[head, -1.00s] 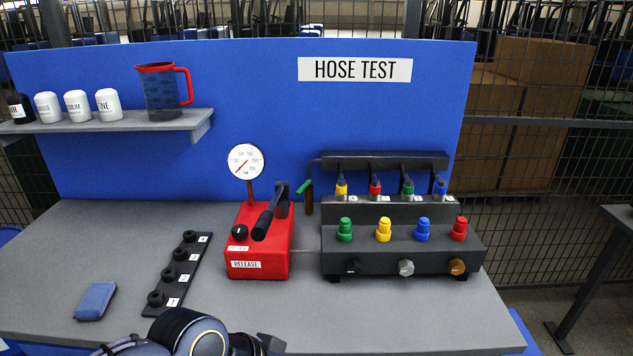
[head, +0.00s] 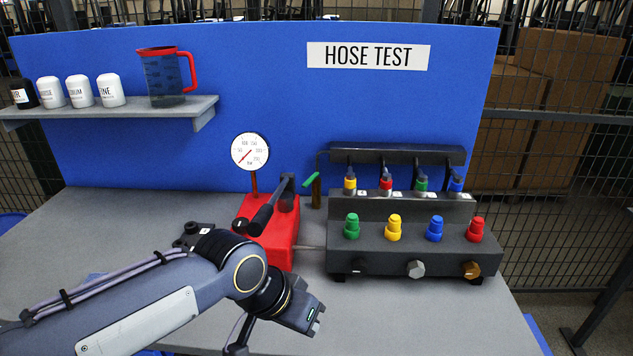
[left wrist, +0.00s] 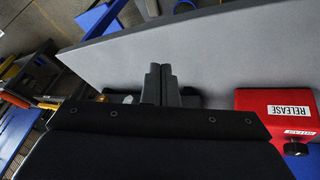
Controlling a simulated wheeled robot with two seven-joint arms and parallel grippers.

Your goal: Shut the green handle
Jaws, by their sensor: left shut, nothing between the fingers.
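The green handle (head: 311,180) is a small tilted lever in the head view, on top of a dark, narrow fitting between the red pump (head: 275,238) and the manifold. Its right end is the higher one. My left gripper (head: 316,319) is over the front of the bench, in front of the red pump and well below the handle in the picture, apart from it. In the left wrist view its two dark fingers (left wrist: 160,80) are together with nothing between them. The green handle cannot be made out in that view. My right gripper is not in view.
A pressure gauge (head: 250,152) and a black lever (head: 268,212) rise from the pump. Right of the handle stands a dark manifold (head: 415,250) with coloured caps. A blue panel (head: 260,90) closes the back. The bench (head: 400,320) is clear at the front right.

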